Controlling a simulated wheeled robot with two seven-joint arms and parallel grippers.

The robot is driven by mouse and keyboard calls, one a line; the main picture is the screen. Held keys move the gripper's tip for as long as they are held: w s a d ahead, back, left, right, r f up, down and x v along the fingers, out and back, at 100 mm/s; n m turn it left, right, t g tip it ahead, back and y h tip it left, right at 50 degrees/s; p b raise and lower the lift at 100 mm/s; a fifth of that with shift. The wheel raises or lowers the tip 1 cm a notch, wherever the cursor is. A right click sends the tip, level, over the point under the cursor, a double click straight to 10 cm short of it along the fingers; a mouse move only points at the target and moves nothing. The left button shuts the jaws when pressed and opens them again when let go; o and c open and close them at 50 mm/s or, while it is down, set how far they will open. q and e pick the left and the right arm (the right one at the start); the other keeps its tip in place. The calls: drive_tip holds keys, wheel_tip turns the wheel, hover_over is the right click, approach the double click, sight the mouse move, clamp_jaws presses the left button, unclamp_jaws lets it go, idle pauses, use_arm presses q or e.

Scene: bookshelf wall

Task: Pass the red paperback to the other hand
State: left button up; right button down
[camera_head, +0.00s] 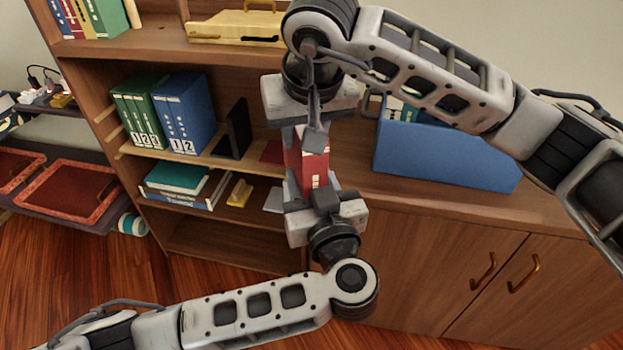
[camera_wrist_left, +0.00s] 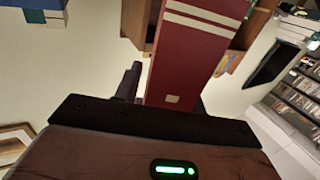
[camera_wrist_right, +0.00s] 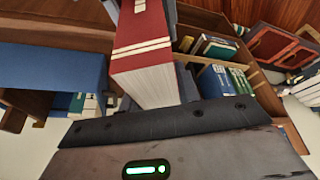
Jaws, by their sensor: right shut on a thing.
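The red paperback (camera_head: 315,158) is held upright in mid-air between my two grippers in front of the shelf. My right gripper (camera_head: 307,130) comes from above and is shut on its upper end. The right wrist view shows the book's red cover and pale page edges (camera_wrist_right: 150,85) between the fingers. My left gripper (camera_head: 316,190) is below, pointing up, with its fingers around the book's lower end. In the left wrist view the red cover with pale bands (camera_wrist_left: 185,65) stands between its fingers, with a gap at the left finger, so it looks open.
The bookshelf (camera_head: 225,213) behind holds green and blue binders (camera_head: 182,112), a black bookend (camera_head: 236,130) and lying books (camera_head: 187,180). A blue bin (camera_head: 440,158) stands on the cabinet top at right. A side table (camera_head: 75,155) with red trays is at left.

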use_arm(q)
drive_tip(key=shift+d, duration=0.1)
clamp_jaws()
use_arm(e)
drive_tip(key=shift+a+r, duration=0.1)
drive_tip(key=shift+r, duration=0.05)
use_arm(q)
drive_tip(key=shift+r, duration=0.15)
use_arm(e)
drive_tip(key=c, duration=0.9)
unclamp_jaws()
